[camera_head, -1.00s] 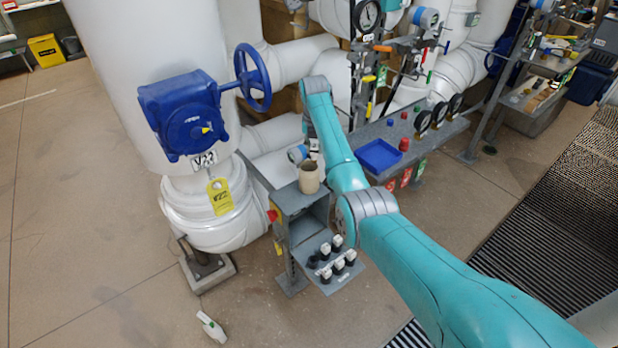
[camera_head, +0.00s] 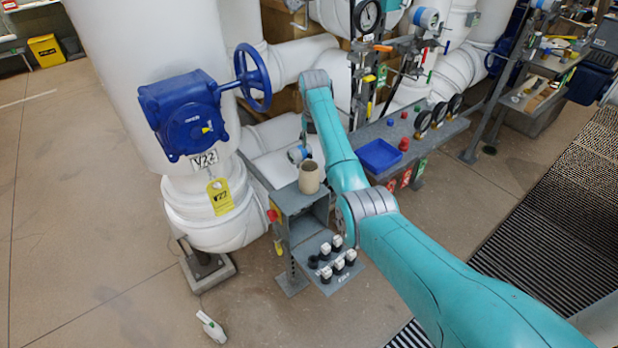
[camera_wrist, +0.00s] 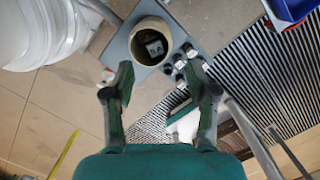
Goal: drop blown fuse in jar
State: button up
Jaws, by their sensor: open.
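A tan jar (camera_head: 309,178) stands upright on top of the grey fuse box (camera_head: 291,202). In the wrist view I look down into the jar (camera_wrist: 135,41); a fuse-like piece with a pale marked face (camera_wrist: 154,44) lies inside. My gripper (camera_wrist: 161,70) is open, with its two dark fingers apart and nothing between them. In the wrist picture the fingertips are just below the jar's rim; the height gap is hard to tell. Several black fuses with white caps (camera_head: 337,260) stand on the box's lower panel. My gripper is hidden in the head view.
A blue tray (camera_head: 380,155) sits on the grey bench right of my arm. A white pipe with a blue valve (camera_head: 190,115) and yellow tag (camera_head: 220,196) stands left of the box. A white and green object (camera_head: 211,327) lies on open floor.

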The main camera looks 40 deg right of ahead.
notch_tip(320, 180, up, 10)
jog(key=s+a, duration=0.1)
jog(key=shift+f, duration=0.15)
dwell(0.4)
